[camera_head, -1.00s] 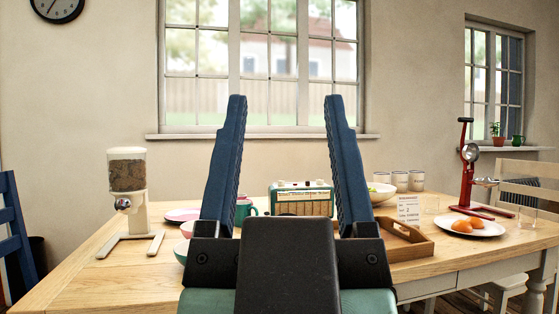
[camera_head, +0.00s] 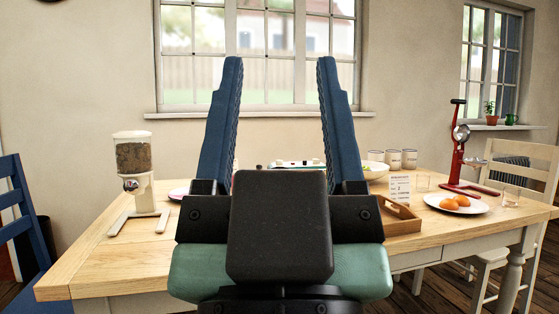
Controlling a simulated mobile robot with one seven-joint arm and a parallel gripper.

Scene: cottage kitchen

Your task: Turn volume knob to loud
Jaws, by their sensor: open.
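My gripper (camera_head: 277,70) is in front of the radio, in the middle of the view. Its two blue fingers point up and stand wide apart with nothing between them. It appears apart from the radio.
On the table (camera_head: 105,255) a cereal dispenser (camera_head: 133,160) stands left. A blue chair (camera_head: 15,210) is at left.

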